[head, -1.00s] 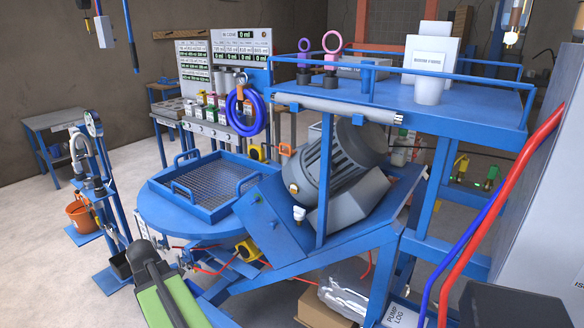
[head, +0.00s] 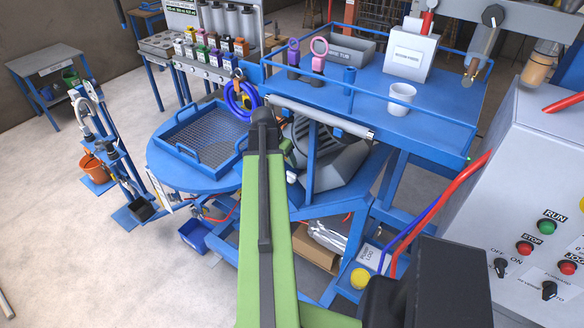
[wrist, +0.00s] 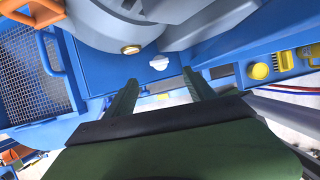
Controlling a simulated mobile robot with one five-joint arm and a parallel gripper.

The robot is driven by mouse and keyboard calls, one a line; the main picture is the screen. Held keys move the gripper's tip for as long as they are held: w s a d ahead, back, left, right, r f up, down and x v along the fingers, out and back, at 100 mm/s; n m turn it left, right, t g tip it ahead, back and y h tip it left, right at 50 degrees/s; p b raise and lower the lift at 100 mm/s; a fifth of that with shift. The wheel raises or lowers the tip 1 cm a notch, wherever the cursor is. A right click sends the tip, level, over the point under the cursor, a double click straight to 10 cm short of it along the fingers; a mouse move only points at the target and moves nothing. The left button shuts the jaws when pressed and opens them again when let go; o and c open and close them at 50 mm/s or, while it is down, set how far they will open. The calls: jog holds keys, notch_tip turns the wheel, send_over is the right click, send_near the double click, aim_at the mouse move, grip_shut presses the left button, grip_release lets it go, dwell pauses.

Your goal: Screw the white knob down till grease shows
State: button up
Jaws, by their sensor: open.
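The white knob (wrist: 158,63) sits on the blue sloped plate (wrist: 100,66) below the grey motor (wrist: 118,20). It also shows in the head view (head: 291,177) just right of my green arm. In the wrist view my gripper (wrist: 160,80) is open and empty. Its two green fingers point at the plate, and the knob lies just beyond the tips, roughly between them. I cannot tell the remaining distance or any contact. In the head view my forearm hides most of the gripper. No grease is visible around the knob.
A round cream fitting (wrist: 130,49) is on the motor left of the knob. A blue mesh tray (head: 205,135) with handles stands left. A blue post (head: 311,160) rises beside the knob, under the upper deck (head: 440,105). The control cabinet (head: 530,190) is at right.

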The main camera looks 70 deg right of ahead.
aim_at(291, 174)
jog(key=b+x, duration=1)
jog(key=x, duration=0.1)
jog(key=shift+w+a+f, duration=0.15)
jog(key=shift+f, duration=0.3)
jog(key=shift+r, duration=0.1)
